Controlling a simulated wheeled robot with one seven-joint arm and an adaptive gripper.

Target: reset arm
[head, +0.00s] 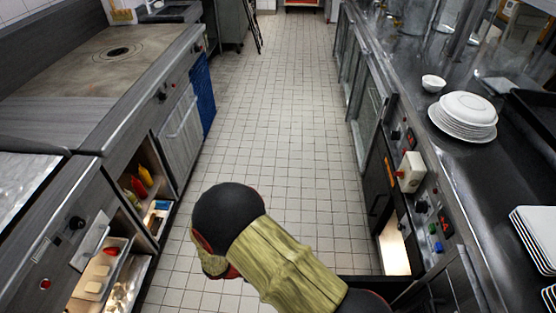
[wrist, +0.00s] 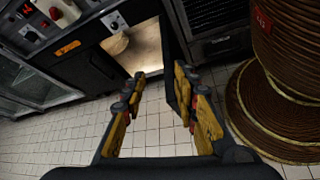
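My gripper (wrist: 158,105) shows in the wrist view with its two yellow and black fingers apart and nothing between them. It is over the tiled floor, in front of an open lit compartment (wrist: 138,50) in the counter. In the head view my arm, with a yellow-green sleeve and a black rounded joint, reaches low into the aisle. The gripper itself is hidden there.
A steel counter (head: 400,70) runs along the right with stacked plates (head: 464,114), a small bowl (head: 433,83) and square plates (head: 537,235). A cooking range (head: 80,75) with open shelves stands on the left. The tiled aisle (head: 275,110) between is clear ahead.

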